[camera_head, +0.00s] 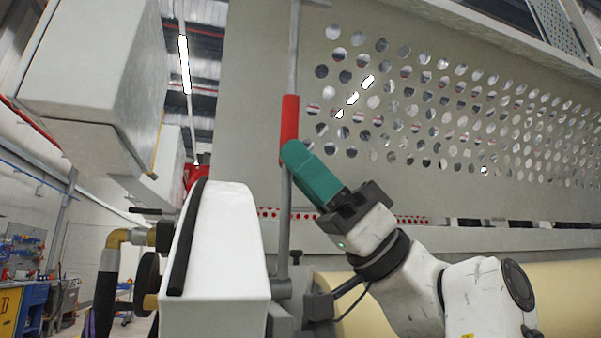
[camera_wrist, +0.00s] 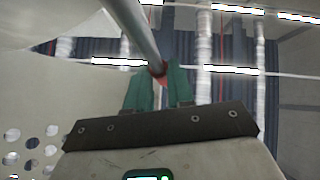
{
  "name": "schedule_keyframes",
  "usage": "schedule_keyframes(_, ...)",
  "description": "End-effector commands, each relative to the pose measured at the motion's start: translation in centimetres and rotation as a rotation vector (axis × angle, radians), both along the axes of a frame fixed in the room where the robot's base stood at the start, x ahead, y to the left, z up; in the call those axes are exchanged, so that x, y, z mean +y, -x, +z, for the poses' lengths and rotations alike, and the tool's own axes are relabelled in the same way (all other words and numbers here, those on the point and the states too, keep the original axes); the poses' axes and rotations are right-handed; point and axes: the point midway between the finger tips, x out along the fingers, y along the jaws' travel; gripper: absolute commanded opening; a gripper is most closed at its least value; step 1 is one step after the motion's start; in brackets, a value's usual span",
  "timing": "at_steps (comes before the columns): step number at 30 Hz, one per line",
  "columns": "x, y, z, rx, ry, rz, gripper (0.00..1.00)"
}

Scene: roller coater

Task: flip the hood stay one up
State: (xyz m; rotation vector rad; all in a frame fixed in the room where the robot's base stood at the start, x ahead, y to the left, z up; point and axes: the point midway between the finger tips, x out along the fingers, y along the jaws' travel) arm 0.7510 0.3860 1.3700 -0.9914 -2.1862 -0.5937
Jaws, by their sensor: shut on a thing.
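The hood stay is a thin grey upright rod with a red sleeve (camera_head: 289,120) in the head view. It rises beside the perforated grey hood (camera_head: 440,110). My gripper (camera_head: 291,152), with green fingers, reaches it from the lower right and is shut on the lower part of the red sleeve. In the wrist view the hood stay (camera_wrist: 134,25) runs down between my green fingers (camera_wrist: 158,72), with a bit of red showing there. The exact contact is partly hidden by the fingers.
A white rounded housing (camera_head: 222,245) with a black strip stands left of the rod's foot. A grey box (camera_head: 100,70) hangs at the upper left. A cream roller (camera_head: 375,320) lies below my arm. A brass elbow pipe (camera_head: 125,237) is at lower left.

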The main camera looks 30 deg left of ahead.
Motion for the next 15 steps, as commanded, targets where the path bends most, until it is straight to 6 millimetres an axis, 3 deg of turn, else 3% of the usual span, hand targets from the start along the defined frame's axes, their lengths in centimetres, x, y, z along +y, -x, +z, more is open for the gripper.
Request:
schedule_keyframes(9,-0.18,0.14,-0.23,-0.007,-0.002,0.004,0.0)
schedule_keyframes(10,-0.18,0.15,-0.23,-0.008,-0.003,0.004,0.24)
schedule_keyframes(15,-0.15,0.14,-0.19,-0.005,-0.002,0.004,0.4)
